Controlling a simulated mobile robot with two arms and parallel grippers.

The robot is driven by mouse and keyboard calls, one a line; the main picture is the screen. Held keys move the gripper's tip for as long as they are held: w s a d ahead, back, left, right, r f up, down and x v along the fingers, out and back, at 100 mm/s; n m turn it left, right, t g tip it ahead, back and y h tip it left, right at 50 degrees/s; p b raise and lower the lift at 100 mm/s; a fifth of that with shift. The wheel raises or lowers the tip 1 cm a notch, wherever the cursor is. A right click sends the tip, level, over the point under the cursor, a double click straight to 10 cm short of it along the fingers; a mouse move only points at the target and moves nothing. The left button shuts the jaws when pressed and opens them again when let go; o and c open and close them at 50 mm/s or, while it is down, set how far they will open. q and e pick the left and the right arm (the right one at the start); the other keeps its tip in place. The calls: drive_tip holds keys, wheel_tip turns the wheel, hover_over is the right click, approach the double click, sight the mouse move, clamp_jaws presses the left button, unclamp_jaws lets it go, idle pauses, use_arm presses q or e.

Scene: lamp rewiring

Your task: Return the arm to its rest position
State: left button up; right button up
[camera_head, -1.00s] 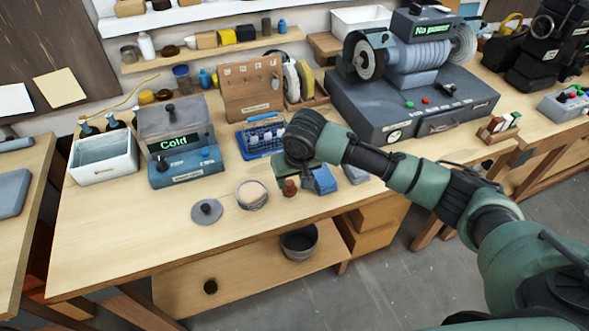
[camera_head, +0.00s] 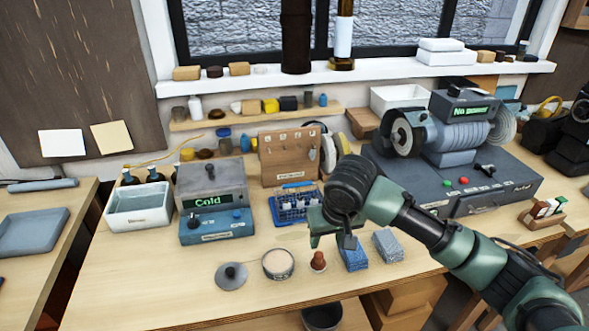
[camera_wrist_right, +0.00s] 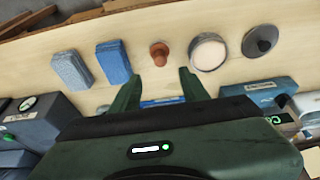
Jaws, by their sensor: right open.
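My right arm (camera_head: 440,235) comes in from the lower right in the head view. Its gripper (camera_head: 330,238) hangs above the bench, near the blue block (camera_head: 353,256) and the blue wire rack (camera_head: 296,205). In the right wrist view the two fingers of this gripper (camera_wrist_right: 158,88) are spread apart with nothing between them. The small reddish-brown knob (camera_wrist_right: 159,53) stands on the bench beyond the fingertips. My left gripper is not in view.
A round tin (camera_head: 278,264), a grey disc lid (camera_head: 231,276) and a grey-blue block (camera_head: 388,246) lie along the front of the bench. The "Cold" unit (camera_head: 215,230) stands left, the grinder machine (camera_head: 455,185) behind right. Bare bench (camera_head: 150,290) lies at front left.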

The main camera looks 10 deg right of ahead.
drive_tip(key=s+a+f+n+y, duration=0.1)
drive_tip(key=s+a+f, duration=0.2)
drive_tip(key=s+f, duration=0.3)
drive_tip(key=s+a+f+n+y, duration=0.2)
drive_tip(key=s+a+f, duration=0.2)
drive_tip(key=s, duration=0.3)
drive_tip(key=s+d+f+m+h, duration=0.1)
drive_tip(key=s+d+f+h, duration=0.1)
drive_tip(key=s+d, duration=0.4)
drive_tip(key=s+d+f+h, duration=0.15)
drive_tip(key=s+d, duration=0.25)
drive_tip(key=s, duration=0.5)
wheel_tip(320, 180, down, 30)
drive_tip(key=s+f+g+b, duration=0.1)
drive_tip(key=s+b, duration=0.1)
drive_tip(key=b, duration=0.1)
drive_tip(key=s+d+f+g+b, duration=0.1)
drive_tip(key=s+d+f, duration=0.2)
drive_tip(key=s+f, duration=1.3)
drive_tip(key=shift+f+g+b, duration=0.3)
drive_tip(key=shift+f+b, duration=0.1)
drive_tip(key=shift+f, duration=0.05)
drive_tip(key=shift+s+d, duration=0.1)
